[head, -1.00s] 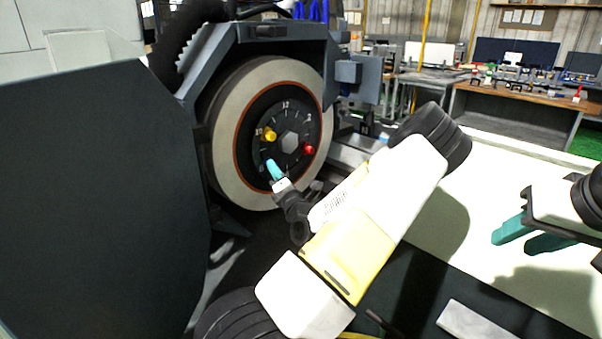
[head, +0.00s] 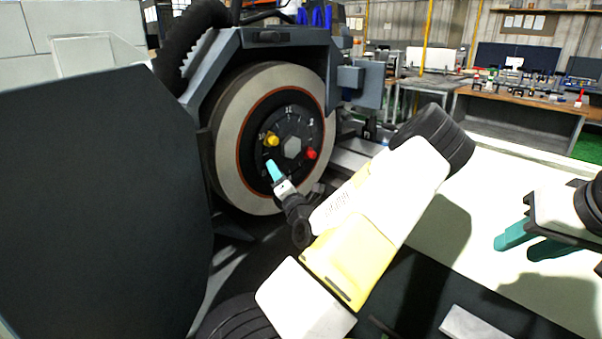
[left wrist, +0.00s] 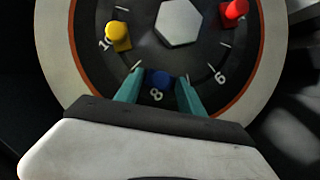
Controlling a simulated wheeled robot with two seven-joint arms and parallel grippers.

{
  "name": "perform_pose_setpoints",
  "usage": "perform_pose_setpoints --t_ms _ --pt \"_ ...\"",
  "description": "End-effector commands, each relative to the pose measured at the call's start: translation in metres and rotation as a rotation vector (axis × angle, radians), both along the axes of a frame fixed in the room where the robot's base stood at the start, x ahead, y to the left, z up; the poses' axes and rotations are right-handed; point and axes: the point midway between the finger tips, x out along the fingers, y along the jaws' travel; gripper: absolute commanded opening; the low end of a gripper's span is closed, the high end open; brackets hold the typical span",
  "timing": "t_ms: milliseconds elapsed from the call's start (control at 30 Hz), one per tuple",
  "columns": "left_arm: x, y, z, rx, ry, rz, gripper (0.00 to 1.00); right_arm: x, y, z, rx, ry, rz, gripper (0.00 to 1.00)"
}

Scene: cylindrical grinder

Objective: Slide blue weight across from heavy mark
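The blue weight (left wrist: 160,79) sits on the dark hub face near the number 8, below the hexagonal centre (left wrist: 180,22), in the left wrist view. My left gripper (left wrist: 161,80) has its teal fingers apart, one on each side of the blue weight. Narrow gaps seem to show beside it; contact is not clear. In the head view my left gripper (head: 275,170) is at the lower left of the hub and hides the blue weight. A yellow weight (left wrist: 118,36) sits by the 10 and a red weight (left wrist: 235,13) at the upper right. My right gripper (head: 525,240) is open and empty.
The hub is inside a pale grinding wheel (head: 228,150) under a grey guard (head: 265,45). A large dark panel (head: 100,200) stands close at the left. A pale surface (head: 490,200) lies under my right gripper. Workbenches (head: 530,110) stand far back.

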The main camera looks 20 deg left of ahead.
Motion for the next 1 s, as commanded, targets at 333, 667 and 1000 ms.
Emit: perform_pose_setpoints --t_ms 333,667,1000 --pt "-0.015 -0.018 -0.006 -0.001 0.004 -0.001 0.46 0.000 0.000 0.000 0.000 0.000 0.000 0.36" --pt "-0.046 -0.054 -0.017 -0.001 0.002 -0.002 0.46 0.000 0.000 0.000 0.000 0.000 0.000 0.36" --pt "-0.050 -0.057 -0.017 0.000 0.000 0.000 0.46 0.000 0.000 0.000 0.000 0.000 0.000 0.36"
